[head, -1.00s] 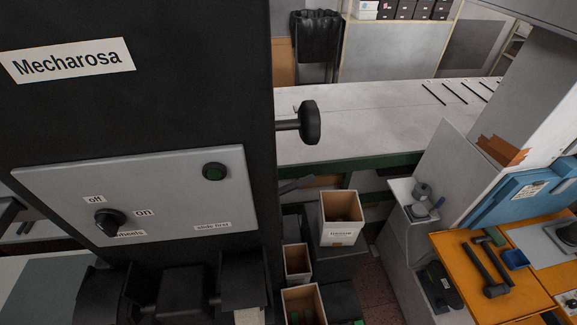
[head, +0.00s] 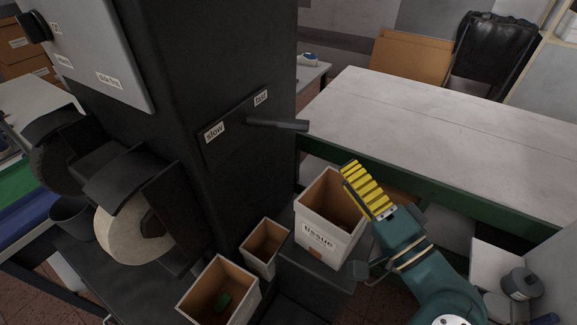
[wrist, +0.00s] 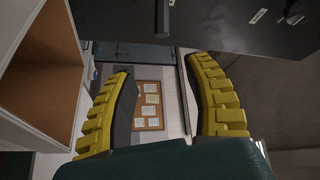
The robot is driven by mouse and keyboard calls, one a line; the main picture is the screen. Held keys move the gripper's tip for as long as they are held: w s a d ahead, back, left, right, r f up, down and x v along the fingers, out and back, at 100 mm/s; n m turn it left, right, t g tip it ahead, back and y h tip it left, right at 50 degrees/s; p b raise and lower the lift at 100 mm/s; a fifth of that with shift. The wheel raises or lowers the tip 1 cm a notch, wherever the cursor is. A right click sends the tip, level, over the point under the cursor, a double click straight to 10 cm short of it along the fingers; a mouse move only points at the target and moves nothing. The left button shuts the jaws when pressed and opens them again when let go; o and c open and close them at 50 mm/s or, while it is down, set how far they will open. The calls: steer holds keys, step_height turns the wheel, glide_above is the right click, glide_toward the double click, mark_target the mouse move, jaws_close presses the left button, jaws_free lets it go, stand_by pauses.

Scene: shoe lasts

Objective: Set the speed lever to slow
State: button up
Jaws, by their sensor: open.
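The speed lever (head: 278,124) is a dark grey bar sticking out to the right from a black plate on the machine's side. The plate bears a "slow" label (head: 213,132) at its lower left and a "fast" label (head: 261,97) at its upper right. The lever meets the plate nearer the fast label. My gripper (head: 350,166), with ribbed yellow fingers, is apart from the lever, to its lower right. In the wrist view my gripper (wrist: 160,67) is open with nothing between the fingers. A dark bar (wrist: 162,18) at the top there appears to be the lever.
A white box labelled "tissue" (head: 318,236) stands close beside my gripper, below the lever. Two smaller open boxes (head: 265,245) (head: 215,290) stand to its left. Grinding wheels (head: 130,225) are at the machine's front. A long pale table (head: 430,130) lies behind.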

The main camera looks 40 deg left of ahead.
mark_target(293, 130)
steer(key=a, duration=0.5)
steer(key=w+a+r+g+y, duration=0.1)
steer(key=a, duration=0.4)
steer(key=a+r+g, duration=0.1)
steer(key=a, duration=0.5)
steer(key=shift+w+a+r+y, duration=0.1)
steer(key=shift+w+r+y, duration=0.2)
steer(key=shift+y, duration=0.1)
steer(key=shift+f, duration=0.1)
jaws_close()
